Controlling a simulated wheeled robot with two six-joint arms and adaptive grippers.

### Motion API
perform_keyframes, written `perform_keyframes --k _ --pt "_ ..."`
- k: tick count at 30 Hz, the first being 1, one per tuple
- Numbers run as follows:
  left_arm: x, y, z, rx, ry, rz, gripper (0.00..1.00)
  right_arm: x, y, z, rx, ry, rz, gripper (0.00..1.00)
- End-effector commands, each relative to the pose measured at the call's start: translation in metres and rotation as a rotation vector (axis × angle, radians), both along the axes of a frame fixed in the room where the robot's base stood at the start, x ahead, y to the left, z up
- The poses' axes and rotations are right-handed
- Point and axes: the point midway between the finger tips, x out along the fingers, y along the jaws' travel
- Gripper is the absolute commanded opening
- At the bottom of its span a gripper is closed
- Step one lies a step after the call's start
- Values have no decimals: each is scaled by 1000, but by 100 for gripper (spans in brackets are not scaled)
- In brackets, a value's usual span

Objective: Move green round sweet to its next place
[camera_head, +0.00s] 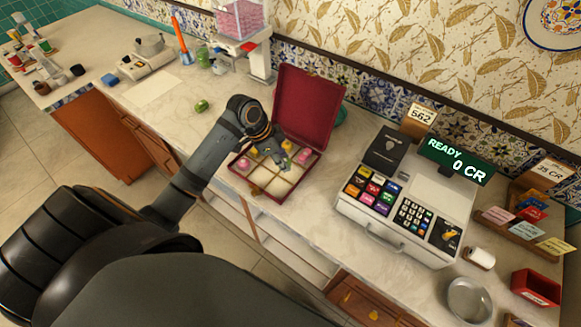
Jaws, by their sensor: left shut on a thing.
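An open box (232,168) with a dark red raised lid (305,108) stands on the counter, its inside divided into compartments. Pink sweets (243,164) and yellow sweets (287,145) sit in some of the back compartments; the front ones look pale and empty. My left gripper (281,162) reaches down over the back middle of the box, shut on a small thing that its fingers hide. I cannot make out a green round sweet in the box. A small green rounded object (202,106) lies on the counter left of my wrist; I cannot tell what it is. My right gripper is out of view.
A cash register (402,200) stands right of the box, with a card rack (525,222) beyond it. The counter around the paper sheet (153,88) is mostly clear.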

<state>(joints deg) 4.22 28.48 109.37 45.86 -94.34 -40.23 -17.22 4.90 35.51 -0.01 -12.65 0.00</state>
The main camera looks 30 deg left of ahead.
Motion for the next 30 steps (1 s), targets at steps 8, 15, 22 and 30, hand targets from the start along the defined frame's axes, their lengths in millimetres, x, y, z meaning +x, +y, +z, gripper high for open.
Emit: perform_keyframes --k 8,15,22,30 --pt "24 -9 -29 -1 -2 2 15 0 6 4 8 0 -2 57" --pt "27 -12 -50 0 2 1 15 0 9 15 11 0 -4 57" --pt "28 -12 -67 1 -3 0 15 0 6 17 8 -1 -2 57" --pt "28 -11 -70 1 -3 0 37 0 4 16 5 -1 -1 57"
